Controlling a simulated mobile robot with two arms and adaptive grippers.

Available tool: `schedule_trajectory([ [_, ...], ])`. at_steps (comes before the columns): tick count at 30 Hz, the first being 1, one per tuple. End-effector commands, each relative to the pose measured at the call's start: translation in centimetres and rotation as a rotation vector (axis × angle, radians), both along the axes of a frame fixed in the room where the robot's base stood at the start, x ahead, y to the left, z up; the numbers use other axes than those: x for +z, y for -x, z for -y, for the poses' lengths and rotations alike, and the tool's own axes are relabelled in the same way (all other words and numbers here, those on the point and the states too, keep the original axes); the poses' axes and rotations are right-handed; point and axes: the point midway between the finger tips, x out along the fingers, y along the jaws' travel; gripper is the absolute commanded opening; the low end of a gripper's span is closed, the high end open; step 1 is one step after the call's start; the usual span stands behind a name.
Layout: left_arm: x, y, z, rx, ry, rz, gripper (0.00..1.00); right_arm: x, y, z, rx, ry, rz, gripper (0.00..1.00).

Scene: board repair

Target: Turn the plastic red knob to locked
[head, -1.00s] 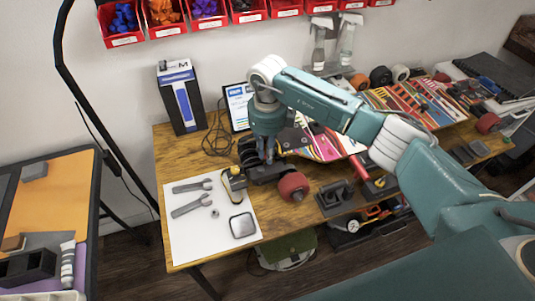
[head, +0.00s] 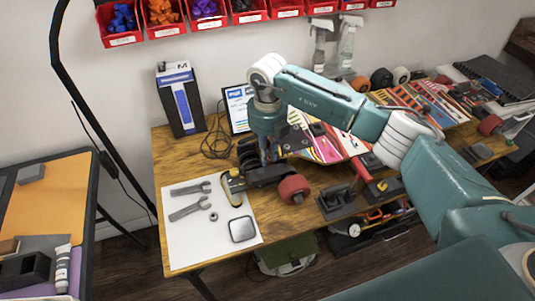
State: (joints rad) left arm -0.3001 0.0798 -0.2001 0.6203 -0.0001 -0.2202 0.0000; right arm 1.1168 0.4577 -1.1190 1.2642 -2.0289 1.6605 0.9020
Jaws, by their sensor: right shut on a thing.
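No red knob shows clearly in the head view. My right gripper (head: 264,160) points down over the dark base of the skateboard truck (head: 268,176) at the left end of the colourful skateboard deck (head: 325,148). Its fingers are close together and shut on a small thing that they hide. I cannot make out the thing's colour or how it is turned. A red wheel (head: 293,188) sits on the truck, just right of and below the fingers. My left gripper is out of view.
A white sheet (head: 190,242) with two wrenches (head: 190,207) and a square metal dish (head: 242,229) lies to the left. A yellow-and-black tool (head: 233,184) lies beside the truck. A tablet (head: 238,108) stands behind. A dark holder (head: 335,201) stands to the right.

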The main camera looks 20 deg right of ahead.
Motion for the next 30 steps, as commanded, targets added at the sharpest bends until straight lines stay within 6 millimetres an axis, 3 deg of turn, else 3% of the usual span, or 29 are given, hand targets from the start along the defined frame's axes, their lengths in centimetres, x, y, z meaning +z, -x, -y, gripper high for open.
schedule_trajectory([
  [17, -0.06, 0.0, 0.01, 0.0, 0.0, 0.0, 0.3, 0.11, -0.1, 0.02, -0.035, 0.0, 0.003, 0.0],
  [18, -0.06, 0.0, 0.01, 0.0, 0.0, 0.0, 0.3, 0.12, -0.11, 0.02, -0.034, 0.0, 0.003, 0.2],
  [21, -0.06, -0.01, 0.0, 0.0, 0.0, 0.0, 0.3, 0.1, -0.09, 0.03, -0.034, 0.0, 0.003, 0.35],
  [30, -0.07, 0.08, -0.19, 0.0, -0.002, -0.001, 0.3, 0.12, -0.04, 0.06, -0.033, 0.001, 0.001, 0.35],
])
